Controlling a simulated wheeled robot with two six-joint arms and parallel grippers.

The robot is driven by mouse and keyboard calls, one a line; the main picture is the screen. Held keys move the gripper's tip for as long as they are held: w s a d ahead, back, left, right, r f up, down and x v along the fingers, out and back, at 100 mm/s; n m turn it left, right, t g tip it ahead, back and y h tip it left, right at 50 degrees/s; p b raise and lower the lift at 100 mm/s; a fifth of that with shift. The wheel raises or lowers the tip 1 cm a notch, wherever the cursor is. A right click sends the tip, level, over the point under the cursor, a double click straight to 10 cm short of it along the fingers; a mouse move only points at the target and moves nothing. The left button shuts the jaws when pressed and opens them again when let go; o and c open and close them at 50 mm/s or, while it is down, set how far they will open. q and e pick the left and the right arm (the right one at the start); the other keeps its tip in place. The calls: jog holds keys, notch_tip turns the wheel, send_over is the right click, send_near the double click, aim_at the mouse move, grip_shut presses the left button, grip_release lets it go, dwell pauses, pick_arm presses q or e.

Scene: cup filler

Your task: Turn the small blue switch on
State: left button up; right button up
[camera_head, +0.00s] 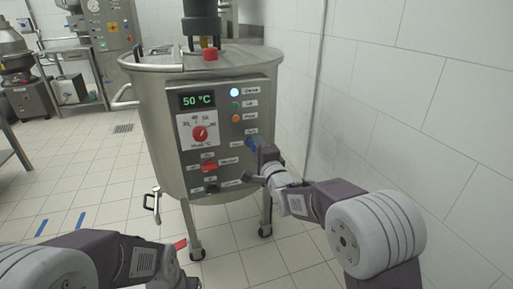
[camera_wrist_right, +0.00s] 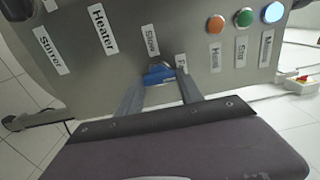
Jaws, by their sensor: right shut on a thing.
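In the head view the right gripper (camera_head: 256,146) covers most of the switch (camera_head: 251,141). The fingers hide part of a label beside it. My left gripper (camera_head: 176,270) is low at the bottom edge, away from the panel; its fingers are not clear.
The panel also has lit white, green and orange buttons (camera_head: 236,105), a red dial (camera_head: 200,133), a red switch (camera_head: 209,167) and a display reading 50 °C (camera_head: 198,100). The tiled wall (camera_head: 375,115) is close on the right. A valve handle (camera_head: 153,203) sticks out low on the left.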

jog(key=shift+f, duration=0.1)
jog(key=o, duration=1.4)
jog(key=p+v, duration=0.2)
jog(key=v, duration=0.7)
